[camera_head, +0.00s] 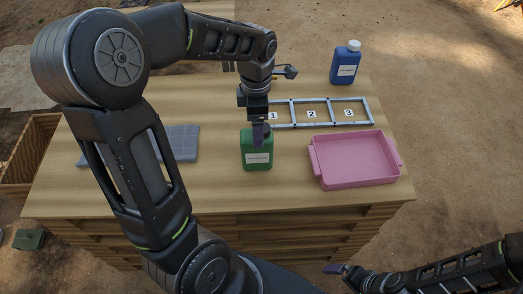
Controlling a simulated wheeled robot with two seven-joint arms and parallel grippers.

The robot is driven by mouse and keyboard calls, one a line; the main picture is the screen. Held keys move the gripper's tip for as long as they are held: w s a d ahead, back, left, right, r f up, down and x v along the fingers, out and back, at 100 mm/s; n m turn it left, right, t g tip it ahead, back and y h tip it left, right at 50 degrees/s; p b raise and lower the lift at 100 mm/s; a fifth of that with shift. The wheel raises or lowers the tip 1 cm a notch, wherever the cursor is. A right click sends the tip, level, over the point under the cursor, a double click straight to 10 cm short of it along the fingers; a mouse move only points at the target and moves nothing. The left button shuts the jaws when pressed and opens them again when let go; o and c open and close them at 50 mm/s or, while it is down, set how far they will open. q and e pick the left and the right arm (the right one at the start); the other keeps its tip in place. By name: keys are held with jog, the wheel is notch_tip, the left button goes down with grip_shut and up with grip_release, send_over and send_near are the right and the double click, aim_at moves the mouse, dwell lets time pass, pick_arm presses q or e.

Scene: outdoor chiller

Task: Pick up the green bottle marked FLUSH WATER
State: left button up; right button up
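The green bottle (257,161) stands upright on the wooden table, near the front edge left of the pink tray. It has a white label whose words are too small to read. My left gripper (261,134) points down at the top of the bottle, and a purple-grey finger overlaps its cap area. The arm hides the far side, so I cannot tell whether the fingers are open or closed on the bottle. My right gripper (337,268) is low at the bottom right, off the front of the table, away from the bottle. Its opening is not clear.
A blue bottle (345,68) with a white cap stands at the back right. A grey frame (333,113) has slots numbered 1, 2 and 3. The pink tray (353,183) is empty. A wooden crate (22,160) stands beside the table.

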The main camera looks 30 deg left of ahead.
aim_at(252, 159)
pick_arm(q)
jog(key=shift+w+f+b, duration=0.15)
jog(key=shift+f+b, duration=0.2)
jog(key=shift+f, duration=0.25)
jog(key=shift+f, duration=1.25)
notch_tip(252, 159, down, 5)
jog(key=shift+a+f+p, duration=0.1)
jog(key=shift+p, duration=0.6)
jog(key=shift+c, duration=0.2)
grip_shut()
